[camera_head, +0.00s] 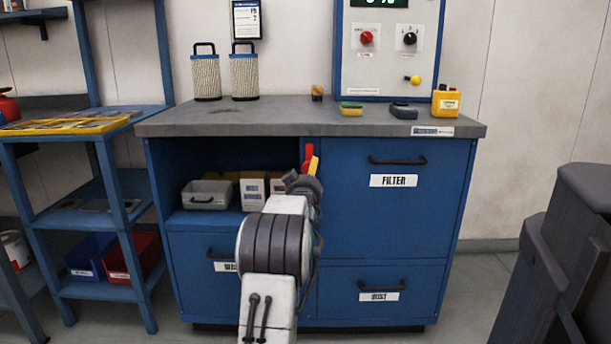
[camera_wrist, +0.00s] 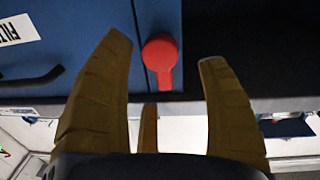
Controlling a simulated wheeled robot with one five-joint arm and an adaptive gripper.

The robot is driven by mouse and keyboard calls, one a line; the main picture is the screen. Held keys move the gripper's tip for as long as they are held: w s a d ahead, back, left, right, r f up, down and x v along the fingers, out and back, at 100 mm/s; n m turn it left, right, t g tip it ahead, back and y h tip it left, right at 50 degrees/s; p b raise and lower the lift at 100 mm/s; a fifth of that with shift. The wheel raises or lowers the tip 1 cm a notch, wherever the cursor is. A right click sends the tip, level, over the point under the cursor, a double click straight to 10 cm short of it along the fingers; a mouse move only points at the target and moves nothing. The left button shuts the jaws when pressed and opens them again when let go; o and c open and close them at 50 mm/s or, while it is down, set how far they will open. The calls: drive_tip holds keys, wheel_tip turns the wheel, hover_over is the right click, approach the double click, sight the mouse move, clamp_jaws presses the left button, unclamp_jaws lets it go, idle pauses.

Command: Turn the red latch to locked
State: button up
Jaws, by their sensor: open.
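The red latch (camera_head: 308,152) is on the front of the blue cabinet, at the edge beside the FILTER door (camera_head: 395,230). Its upper part shows in the head view; my gripper hides the rest. In the wrist view the red latch (camera_wrist: 160,54) has a round head and a short lever pointing down the picture. My gripper (camera_wrist: 165,52) is open, with one yellow finger on each side of the latch. Gaps show on both sides, wider on the right. In the head view my gripper (camera_head: 313,166) is seen from behind, partly hidden by my wrist.
The worktop (camera_head: 290,118) juts out just above the latch. Left of it is an open shelf with a grey bin (camera_head: 207,195) and boxes (camera_head: 253,191). The FILTER door has a black handle (camera_head: 397,161). A dark object (camera_head: 570,250) stands at the right.

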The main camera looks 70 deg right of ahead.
sight(310, 160)
drive_tip(key=shift+b+x, duration=0.6)
drive_tip(key=shift+x, duration=2.3)
drive_tip(key=shift+c, duration=0.2)
drive_tip(key=c, duration=1.2)
